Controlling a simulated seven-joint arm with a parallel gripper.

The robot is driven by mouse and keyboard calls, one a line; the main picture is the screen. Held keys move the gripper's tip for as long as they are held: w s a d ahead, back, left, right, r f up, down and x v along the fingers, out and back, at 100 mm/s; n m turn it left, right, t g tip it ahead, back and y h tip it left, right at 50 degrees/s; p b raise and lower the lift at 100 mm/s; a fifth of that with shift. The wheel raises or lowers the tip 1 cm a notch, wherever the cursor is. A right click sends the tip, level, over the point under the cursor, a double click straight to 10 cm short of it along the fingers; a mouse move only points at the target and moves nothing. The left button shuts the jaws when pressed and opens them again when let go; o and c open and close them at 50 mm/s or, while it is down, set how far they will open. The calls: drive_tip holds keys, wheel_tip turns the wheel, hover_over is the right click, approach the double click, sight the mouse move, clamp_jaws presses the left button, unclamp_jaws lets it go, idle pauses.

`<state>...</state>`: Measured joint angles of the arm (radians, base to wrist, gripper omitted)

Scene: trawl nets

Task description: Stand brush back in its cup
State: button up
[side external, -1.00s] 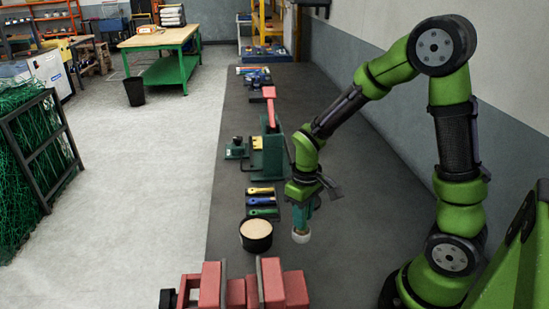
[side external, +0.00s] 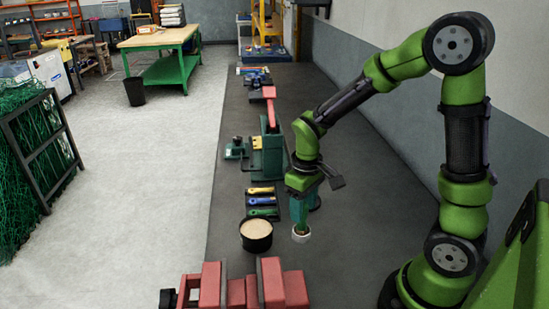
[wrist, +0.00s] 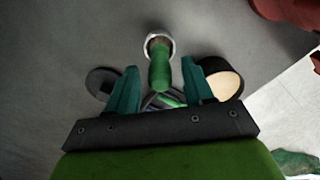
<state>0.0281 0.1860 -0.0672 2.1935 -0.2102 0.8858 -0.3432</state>
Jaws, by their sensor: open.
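The small white cup (side external: 300,237) stands on the dark bench, below my gripper. The brush (wrist: 160,70) has a green handle and stands in the cup, whose pale rim (wrist: 174,44) circles its brownish lower part in the wrist view. The handle's free end points up towards my gripper. My gripper (wrist: 159,72) is open, with one teal finger on each side of the handle and a visible gap to both. In the side view my gripper (side external: 300,221) hangs just above the cup. The bottom of the brush is hidden inside the cup.
A black bowl (side external: 257,246) of tan grains stands left of the cup. Several coloured-handled tools (side external: 262,201) lie behind it. A red clamp-like device (side external: 238,292) is in front. A dark round object (side external: 315,200) stands behind my gripper. The bench to the right is clear.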

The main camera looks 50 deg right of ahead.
wheel_tip(320, 180, up, 8)
drive_tip(key=shift+r, duration=0.15)
drive_tip(key=shift+s+a+r, duration=0.1)
drive_tip(key=shift+s+r, duration=0.05)
drive_tip(key=shift+r, duration=0.55)
drive_tip(key=s+a+r+m+t+y, duration=0.2)
drive_tip(key=s+a+r+m+t, duration=0.2)
drive_tip(key=s+a+r+t, duration=0.2)
drive_tip(key=shift+s+r+t, duration=0.35)
drive_tip(key=shift+s+t, duration=0.25)
drive_tip(key=shift+s, duration=0.35)
